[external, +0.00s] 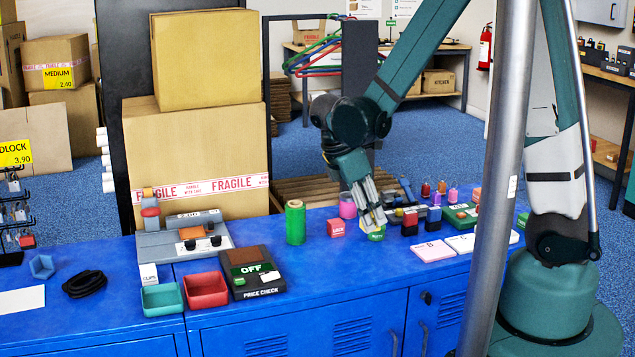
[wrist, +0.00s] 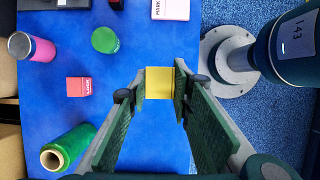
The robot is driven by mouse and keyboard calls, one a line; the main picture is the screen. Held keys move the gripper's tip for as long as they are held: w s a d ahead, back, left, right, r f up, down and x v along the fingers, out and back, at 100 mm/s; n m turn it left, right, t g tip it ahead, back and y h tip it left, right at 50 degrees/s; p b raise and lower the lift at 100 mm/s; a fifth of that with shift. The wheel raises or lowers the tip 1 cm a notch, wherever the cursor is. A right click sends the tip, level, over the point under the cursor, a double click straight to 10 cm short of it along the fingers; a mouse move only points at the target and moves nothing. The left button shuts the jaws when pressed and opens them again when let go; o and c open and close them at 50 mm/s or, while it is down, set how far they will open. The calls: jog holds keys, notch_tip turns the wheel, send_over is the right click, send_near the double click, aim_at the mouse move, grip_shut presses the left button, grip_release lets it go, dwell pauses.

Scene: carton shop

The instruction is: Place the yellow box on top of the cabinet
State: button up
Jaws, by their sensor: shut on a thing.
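The yellow box (wrist: 159,83) shows in the wrist view between my two fingertips. My gripper (wrist: 158,86) is shut on it, with a finger against each side. In the external view my gripper (external: 373,217) points down over the blue cabinet (external: 330,300), in the middle part of its top. The box is small there and mostly hidden by the fingers. It looks held above the cabinet top, but the exact gap is hard to tell.
A red box (wrist: 80,87), a green round item (wrist: 105,40), a pink cylinder (wrist: 40,47) and a green roll (wrist: 68,150) stand nearby. Small goods crowd the right side. A metal pole (external: 497,180) stands in front. Some bare blue surface lies around the roll.

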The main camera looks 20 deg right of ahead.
dwell(0.4)
jog(key=w+a+n+t, duration=0.1)
jog(key=w+a+n, duration=0.2)
jog(key=a, duration=0.8)
jog(key=w+a+n+t+y+b, duration=0.1)
jog(key=w+a+n, duration=0.2)
jog(key=a, duration=0.8)
jog(key=w+a+n+t, duration=0.1)
jog(key=w+a+n, duration=0.2)
jog(key=a, duration=0.9)
jog(key=s+a+n+y, duration=0.1)
jog(key=s+a+n, duration=0.2)
jog(key=a, duration=0.9)
jog(key=s+a+n+t+y, duration=0.1)
jog(key=s+a+n, duration=0.2)
jog(key=a, duration=0.9)
jog(key=s+a+n+y+b, duration=0.1)
jog(key=s+a, duration=0.4)
jog(key=a, duration=0.7)
jog(key=shift+s+a+r+n, duration=0.15)
jog(key=shift+s+a+n, duration=0.15)
jog(key=shift+n, duration=0.6)
jog(key=shift+f+b, duration=0.85)
jog(key=shift+f, duration=2.3)
